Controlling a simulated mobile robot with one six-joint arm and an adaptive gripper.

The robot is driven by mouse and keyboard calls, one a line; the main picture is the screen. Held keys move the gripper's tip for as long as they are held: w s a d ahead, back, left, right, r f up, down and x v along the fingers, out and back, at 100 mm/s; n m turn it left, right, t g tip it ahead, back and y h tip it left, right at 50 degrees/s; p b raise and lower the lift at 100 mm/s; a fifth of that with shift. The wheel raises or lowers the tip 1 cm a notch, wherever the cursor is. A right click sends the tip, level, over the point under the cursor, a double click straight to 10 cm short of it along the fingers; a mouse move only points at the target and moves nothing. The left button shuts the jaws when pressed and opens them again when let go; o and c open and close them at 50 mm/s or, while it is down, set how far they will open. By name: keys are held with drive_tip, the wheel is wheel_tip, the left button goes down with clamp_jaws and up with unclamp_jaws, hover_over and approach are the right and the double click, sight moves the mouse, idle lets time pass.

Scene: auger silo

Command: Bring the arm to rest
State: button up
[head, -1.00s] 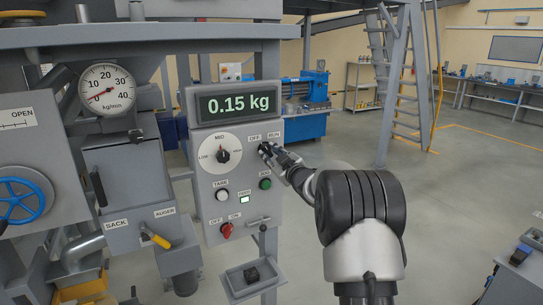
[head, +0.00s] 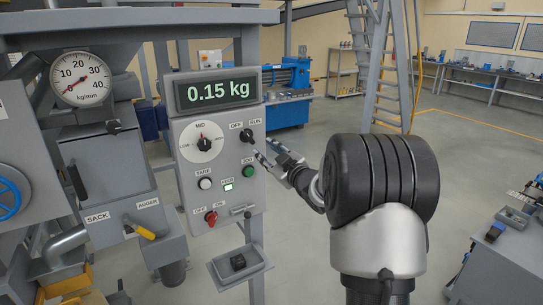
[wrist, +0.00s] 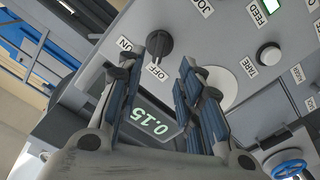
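My gripper (head: 268,155) is in front of the weighing panel (head: 215,210), just right of and below the black OFF/RUN knob (head: 247,136). In the wrist view my gripper (wrist: 163,78) shows its two blue-padded fingers spread, with nothing between the pads. The knob also shows in the wrist view (wrist: 159,43), beyond the fingertips and apparently clear of them. The display (head: 217,90) reads 0.15 kg. The arm reaches in from the lower right.
The panel also has a speed dial (head: 202,141), a green button (head: 250,172) and a red switch (head: 211,217). A small tray (head: 222,270) with a dark block stands below. The silo's kg/min gauge (head: 80,79) is at left. Open floor lies right; a bench (head: 500,265) stands lower right.

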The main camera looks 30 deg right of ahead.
drive_tip(key=shift+s, duration=1.05)
